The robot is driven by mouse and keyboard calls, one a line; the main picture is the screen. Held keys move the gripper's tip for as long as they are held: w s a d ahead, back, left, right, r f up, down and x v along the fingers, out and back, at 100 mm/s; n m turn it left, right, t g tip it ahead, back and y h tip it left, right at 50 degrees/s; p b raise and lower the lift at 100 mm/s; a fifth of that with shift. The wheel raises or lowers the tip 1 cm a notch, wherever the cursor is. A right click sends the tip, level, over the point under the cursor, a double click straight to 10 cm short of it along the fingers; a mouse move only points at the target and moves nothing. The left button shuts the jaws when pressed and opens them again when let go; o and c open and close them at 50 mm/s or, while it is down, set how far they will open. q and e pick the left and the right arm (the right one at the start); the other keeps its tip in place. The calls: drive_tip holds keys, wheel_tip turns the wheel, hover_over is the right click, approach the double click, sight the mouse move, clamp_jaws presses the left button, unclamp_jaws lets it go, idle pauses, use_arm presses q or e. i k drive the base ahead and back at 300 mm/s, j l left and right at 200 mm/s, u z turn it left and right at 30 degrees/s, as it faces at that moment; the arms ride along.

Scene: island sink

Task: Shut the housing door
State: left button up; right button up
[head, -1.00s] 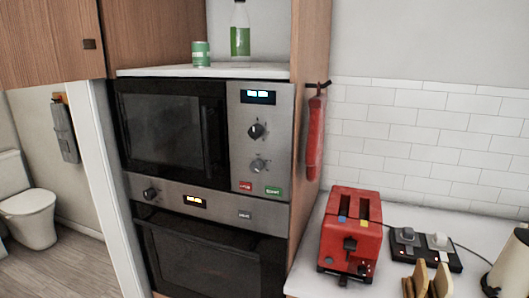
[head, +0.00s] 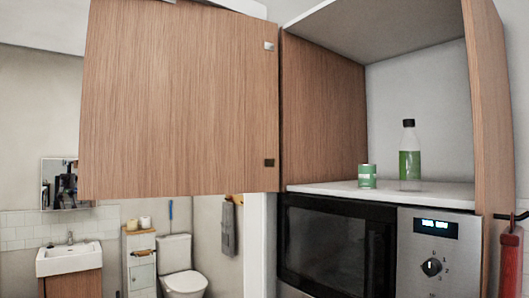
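The housing door (head: 180,105) is a brown wood-grain panel in the head view. It stands wide open to the left of the upper cupboard (head: 325,115). A small dark fitting and a pale one sit near its right edge. Neither of my grippers is in view.
A microwave (head: 335,248) with a dark glass front and a control panel sits below the shelf. A toilet (head: 181,265) and a small sink (head: 69,258) show in the room behind the door, lower left.

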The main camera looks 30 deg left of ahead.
sight(181, 98)
drive_tip(key=i+j+z, duration=0.2)
drive_tip(key=j, duration=0.8)
drive_tip(key=j+z, duration=0.2)
drive_tip(key=j, duration=0.75)
drive_tip(key=k, duration=0.05)
